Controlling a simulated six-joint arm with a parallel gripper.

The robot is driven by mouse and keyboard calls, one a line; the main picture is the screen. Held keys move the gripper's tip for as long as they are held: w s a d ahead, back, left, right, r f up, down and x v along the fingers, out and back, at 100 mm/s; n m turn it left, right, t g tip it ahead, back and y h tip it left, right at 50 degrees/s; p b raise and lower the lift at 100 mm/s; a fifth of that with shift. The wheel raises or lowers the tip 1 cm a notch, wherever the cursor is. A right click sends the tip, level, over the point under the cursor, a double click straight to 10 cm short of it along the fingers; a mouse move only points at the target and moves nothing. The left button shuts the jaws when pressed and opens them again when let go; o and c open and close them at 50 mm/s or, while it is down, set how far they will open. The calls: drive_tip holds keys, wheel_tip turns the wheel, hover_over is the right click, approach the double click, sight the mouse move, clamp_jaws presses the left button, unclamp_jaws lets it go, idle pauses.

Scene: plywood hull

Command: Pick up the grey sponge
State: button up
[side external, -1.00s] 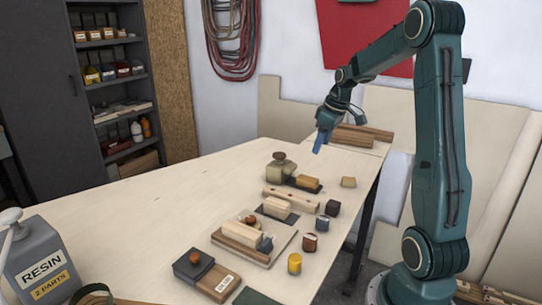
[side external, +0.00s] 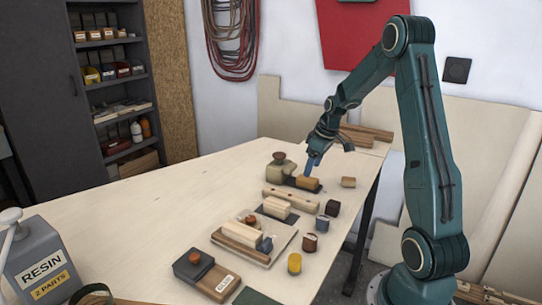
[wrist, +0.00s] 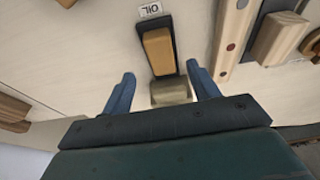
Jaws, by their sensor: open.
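I cannot tell for certain which thing is the grey sponge. A beige-grey block (wrist: 172,92) lies between and beyond my fingers in the wrist view, against the near end of a tan block (wrist: 159,50) on a dark base labelled OIL. In the side view a greyish body with a brown knob (side external: 276,173) stands left of the tan block (side external: 308,183). My gripper (side external: 313,166) is open and empty, pointing down above this group; its two blue fingers also show in the wrist view (wrist: 160,73). Small dark grey (side external: 332,208) and blue-grey (side external: 322,223) cubes stand nearer the camera.
A pale bar with holes (side external: 290,200) lies in front of the group; it also shows right of my fingers (wrist: 229,35). A small beige block (side external: 348,182) lies to the right. A yellow pot (side external: 295,263) stands near the front. The table's left side (side external: 150,215) is clear.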

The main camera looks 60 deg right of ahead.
sight(307, 182)
drive_tip(key=shift+f, duration=0.15)
drive_tip(key=shift+x, duration=2.45)
drive_tip(key=shift+a, duration=0.1)
drive_tip(key=shift+c, duration=0.4)
drive_tip(key=c, duration=1)
